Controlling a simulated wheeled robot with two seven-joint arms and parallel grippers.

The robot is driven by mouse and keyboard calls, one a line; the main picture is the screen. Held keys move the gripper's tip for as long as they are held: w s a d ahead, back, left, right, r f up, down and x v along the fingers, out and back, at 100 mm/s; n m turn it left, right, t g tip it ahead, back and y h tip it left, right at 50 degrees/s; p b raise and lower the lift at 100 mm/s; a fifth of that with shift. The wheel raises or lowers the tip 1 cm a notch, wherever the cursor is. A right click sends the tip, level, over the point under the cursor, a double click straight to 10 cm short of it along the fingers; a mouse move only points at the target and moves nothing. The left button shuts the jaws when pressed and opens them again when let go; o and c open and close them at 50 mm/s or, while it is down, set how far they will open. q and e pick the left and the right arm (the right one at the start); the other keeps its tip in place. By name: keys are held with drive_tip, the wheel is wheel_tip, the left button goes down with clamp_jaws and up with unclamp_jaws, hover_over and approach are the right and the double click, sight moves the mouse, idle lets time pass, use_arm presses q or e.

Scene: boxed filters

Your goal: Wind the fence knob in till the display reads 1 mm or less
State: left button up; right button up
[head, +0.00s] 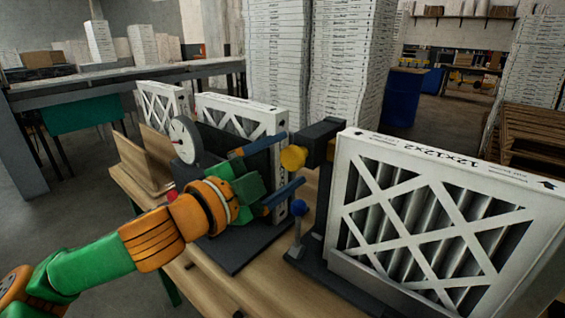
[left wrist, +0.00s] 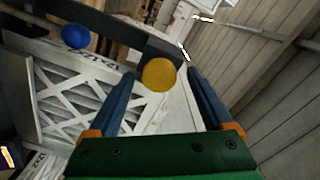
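A yellow round knob (head: 293,158) sits on a dark upright bracket beside the large white filter. It also shows in the left wrist view (left wrist: 158,74). A blue ball knob (head: 298,207) stands on a thin stem below it, and a blue ball shows in the left wrist view (left wrist: 76,36). I cannot tell by label which is the fence knob. A round white dial (head: 184,139) faces left; its reading is too small to read. My left gripper (head: 291,161) is open, its blue fingertips on either side of the yellow knob with gaps visible. My right gripper is out of view.
A large boxed filter (head: 430,225) marked 12x12x2 stands at the right of the wooden table (head: 240,292). Tall white stacks (head: 350,60) rise behind. A dark bench (head: 120,80) is at the back left.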

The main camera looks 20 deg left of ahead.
use_arm(q)
drive_tip(key=shift+s, duration=0.1)
drive_tip(key=b+v, duration=0.6)
drive_tip(key=v, duration=0.1)
idle(0.4)
